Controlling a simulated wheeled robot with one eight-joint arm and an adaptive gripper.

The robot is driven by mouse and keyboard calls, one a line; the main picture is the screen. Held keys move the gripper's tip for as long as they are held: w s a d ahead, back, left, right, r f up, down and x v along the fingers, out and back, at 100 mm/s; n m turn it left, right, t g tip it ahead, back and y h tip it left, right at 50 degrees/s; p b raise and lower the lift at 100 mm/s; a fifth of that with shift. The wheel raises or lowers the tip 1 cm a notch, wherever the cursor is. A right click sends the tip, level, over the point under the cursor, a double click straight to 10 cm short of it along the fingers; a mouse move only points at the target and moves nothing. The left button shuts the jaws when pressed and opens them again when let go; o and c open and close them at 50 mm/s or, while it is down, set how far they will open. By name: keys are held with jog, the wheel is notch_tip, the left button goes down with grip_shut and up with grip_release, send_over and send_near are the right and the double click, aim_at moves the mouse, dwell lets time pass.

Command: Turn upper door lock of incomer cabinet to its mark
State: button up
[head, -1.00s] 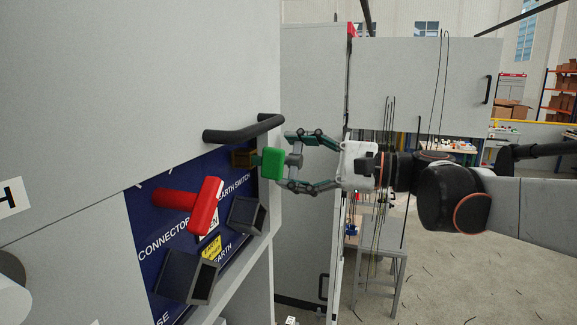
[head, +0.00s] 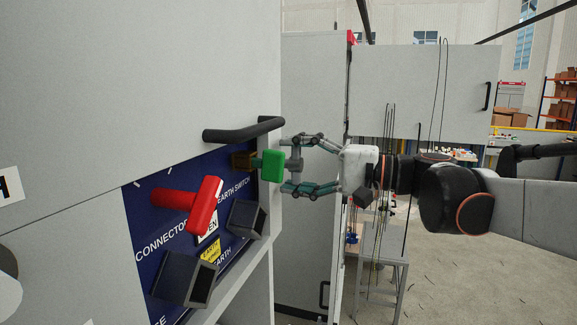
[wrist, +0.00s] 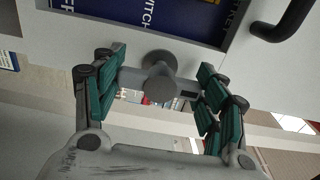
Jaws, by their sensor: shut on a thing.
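The upper door lock (wrist: 160,82) is a grey round knob with a grey bar across it, seen in the middle of the wrist view. In the head view its grey part (head: 296,166) shows between my fingers, just right of a green block-shaped handle (head: 273,165). My gripper (head: 314,165) has its green-padded fingers on both sides of the lock, shut on the bar's ends. The gripper also shows in the wrist view (wrist: 160,92). The lock's mark cannot be made out.
A black door handle (head: 243,131) is just above left of the gripper. A red T-handle (head: 203,205) and dark square blocks stick out from the blue EARTH SWITCH panel (head: 150,222). A grey table (head: 378,262) stands behind the arm. Open floor lies to the right.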

dwell(0.4)
jog(key=o, duration=1.1)
